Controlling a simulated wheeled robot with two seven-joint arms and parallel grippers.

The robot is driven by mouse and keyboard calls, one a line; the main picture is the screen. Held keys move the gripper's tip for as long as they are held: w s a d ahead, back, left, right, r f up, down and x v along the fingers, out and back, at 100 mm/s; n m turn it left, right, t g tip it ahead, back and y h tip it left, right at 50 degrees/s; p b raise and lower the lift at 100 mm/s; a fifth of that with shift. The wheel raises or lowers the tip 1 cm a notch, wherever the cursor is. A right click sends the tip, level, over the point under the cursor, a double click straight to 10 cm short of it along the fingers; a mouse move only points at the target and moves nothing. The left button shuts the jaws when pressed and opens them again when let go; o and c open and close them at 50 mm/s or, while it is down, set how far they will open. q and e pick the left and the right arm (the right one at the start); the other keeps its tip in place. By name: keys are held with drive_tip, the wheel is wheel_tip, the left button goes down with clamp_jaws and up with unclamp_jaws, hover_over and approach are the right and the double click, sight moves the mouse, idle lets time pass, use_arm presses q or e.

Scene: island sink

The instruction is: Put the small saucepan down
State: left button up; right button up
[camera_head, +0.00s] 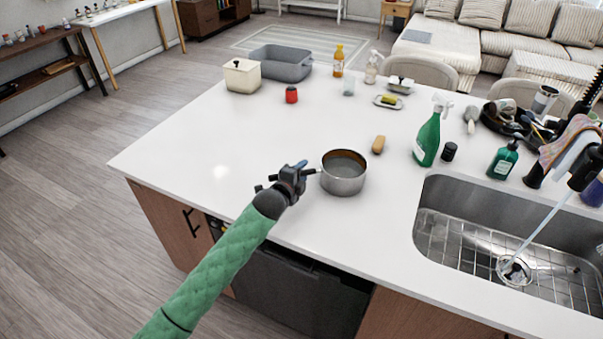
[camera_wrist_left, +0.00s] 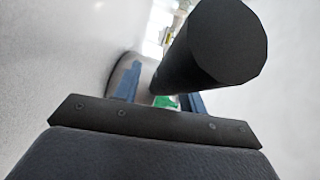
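The small saucepan (camera_head: 343,180), a round steel pot with a brown-tinged inside and a black handle, is upright at the island's front edge, left of the sink. Whether its base touches the white countertop (camera_head: 240,150) or hovers just above I cannot tell. My left gripper (camera_head: 303,172) is at the handle, left of the pot. In the left wrist view the thick black handle (camera_wrist_left: 215,45) runs between the blue fingers (camera_wrist_left: 160,98), which appear closed around it; the handle hides part of the grip. My right gripper is not in view.
A green spray bottle (camera_head: 428,138), black cap (camera_head: 449,151) and soap bottle (camera_head: 503,160) stand to the right, by the sink (camera_head: 440,195). The countertop left of the pot is clear.

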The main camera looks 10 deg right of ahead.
use_arm(q)
drive_tip(key=shift+r, duration=0.15)
drive_tip(key=b+v, duration=0.1)
drive_tip(key=v, duration=0.2)
drive_tip(key=shift+s+a+b, duration=0.1)
drive_tip(key=shift+s+b, duration=0.1)
drive_tip(key=shift+b, duration=0.1)
drive_tip(key=b+v, duration=0.2)
drive_tip(key=v, duration=0.6)
drive_tip(key=shift+s+a, duration=0.2)
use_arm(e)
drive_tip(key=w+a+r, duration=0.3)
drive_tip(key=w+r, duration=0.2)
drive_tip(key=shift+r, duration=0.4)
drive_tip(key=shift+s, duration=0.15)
